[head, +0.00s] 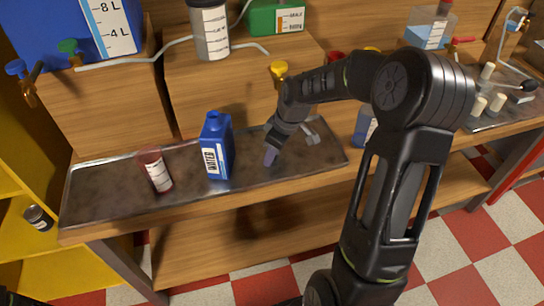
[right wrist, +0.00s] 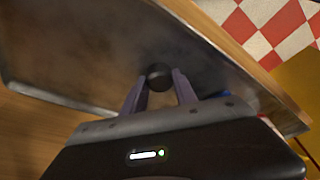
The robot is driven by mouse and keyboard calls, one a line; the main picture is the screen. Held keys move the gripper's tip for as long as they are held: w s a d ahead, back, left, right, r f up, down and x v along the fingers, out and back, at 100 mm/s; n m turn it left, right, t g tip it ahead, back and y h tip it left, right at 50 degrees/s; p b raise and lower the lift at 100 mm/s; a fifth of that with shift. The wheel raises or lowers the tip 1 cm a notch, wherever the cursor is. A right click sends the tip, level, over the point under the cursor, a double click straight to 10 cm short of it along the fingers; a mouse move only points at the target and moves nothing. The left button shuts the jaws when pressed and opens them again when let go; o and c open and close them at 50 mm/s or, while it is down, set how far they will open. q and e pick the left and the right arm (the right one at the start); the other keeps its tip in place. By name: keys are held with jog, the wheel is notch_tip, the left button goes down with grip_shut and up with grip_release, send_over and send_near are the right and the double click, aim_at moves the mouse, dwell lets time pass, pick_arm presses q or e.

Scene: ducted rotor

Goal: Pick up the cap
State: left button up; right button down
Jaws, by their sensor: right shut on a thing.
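The cap (right wrist: 159,76) is a small dark round thing between the fingertips of my right gripper in the right wrist view. My right gripper (right wrist: 158,92) is shut on it, with one purple-grey finger on each side. In the head view my right gripper (head: 270,156) points down over the metal tray (head: 105,205), to the right of the blue bottle. The cap cannot be made out there. I cannot tell whether it touches the tray or is just above it. My left gripper is not in view.
Another blue-labelled container (head: 364,124) stands partly hidden behind my right arm. The tray's front left is clear.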

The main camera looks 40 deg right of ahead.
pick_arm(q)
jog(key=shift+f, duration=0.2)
pick_arm(e)
notch_tip(320, 180, up, 18)
dwell(0.6)
dwell(0.6)
